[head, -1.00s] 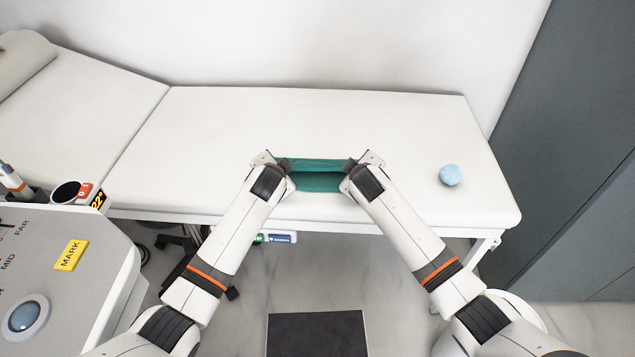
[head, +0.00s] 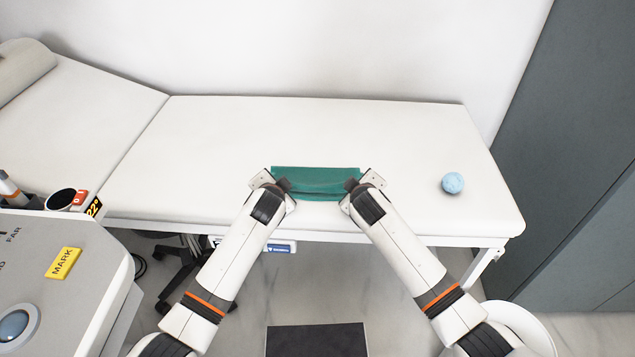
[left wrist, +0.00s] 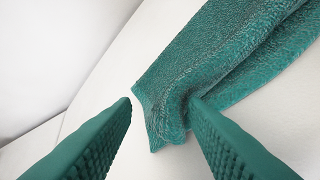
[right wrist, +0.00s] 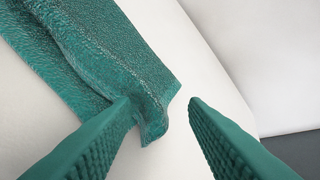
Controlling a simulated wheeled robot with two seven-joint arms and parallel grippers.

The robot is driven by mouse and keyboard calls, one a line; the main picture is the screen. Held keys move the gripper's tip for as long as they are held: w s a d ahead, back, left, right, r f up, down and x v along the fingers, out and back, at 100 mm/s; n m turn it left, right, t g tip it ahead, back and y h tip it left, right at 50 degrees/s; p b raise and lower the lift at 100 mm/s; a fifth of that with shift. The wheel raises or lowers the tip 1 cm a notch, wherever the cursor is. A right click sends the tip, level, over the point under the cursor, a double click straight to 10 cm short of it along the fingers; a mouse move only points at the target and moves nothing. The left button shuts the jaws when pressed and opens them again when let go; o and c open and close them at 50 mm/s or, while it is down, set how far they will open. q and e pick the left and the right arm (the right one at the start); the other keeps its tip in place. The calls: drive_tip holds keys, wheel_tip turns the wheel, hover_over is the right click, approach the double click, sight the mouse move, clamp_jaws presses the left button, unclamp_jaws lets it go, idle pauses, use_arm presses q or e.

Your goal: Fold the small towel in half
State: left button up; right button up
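The small green towel (head: 318,178) lies near the front edge of the white padded couch, as a narrow strip with one layer over another and a crease along it. My left gripper (head: 284,185) is at the towel's left end. In the left wrist view its fingers are apart, with a rumpled towel corner (left wrist: 172,112) between and just beyond them. My right gripper (head: 353,185) is at the right end. In the right wrist view its fingers are also apart, and a rumpled corner (right wrist: 150,112) lies close to the left finger. Whether the fingers touch the cloth is unclear.
The white couch (head: 390,135) is clear behind the towel. A light blue ball (head: 452,183) sits to the right. A grey cart (head: 70,285) with a yellow label and a dark cup (head: 60,199) stand at the left. A wall is behind the couch.

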use_arm(q)
drive_tip(key=r, duration=0.1)
drive_tip(key=s+r, duration=0.1)
drive_tip(key=r, duration=0.1)
drive_tip(key=shift+s+r, duration=0.25)
drive_tip(key=shift+r, duration=0.05)
use_arm(e)
drive_tip(key=r, duration=0.1)
drive_tip(key=s+r, duration=0.1)
drive_tip(key=r, duration=0.1)
drive_tip(key=shift+s+a+r, duration=0.1)
drive_tip(key=shift+s+r, duration=0.15)
use_arm(q)
drive_tip(key=s+r, duration=0.4)
drive_tip(key=r, duration=0.1)
drive_tip(key=shift+s+r, duration=0.25)
drive_tip(key=shift+s, duration=0.05)
use_arm(e)
drive_tip(key=s+r, duration=0.4)
drive_tip(key=r, duration=0.1)
drive_tip(key=shift+s+r, duration=0.3)
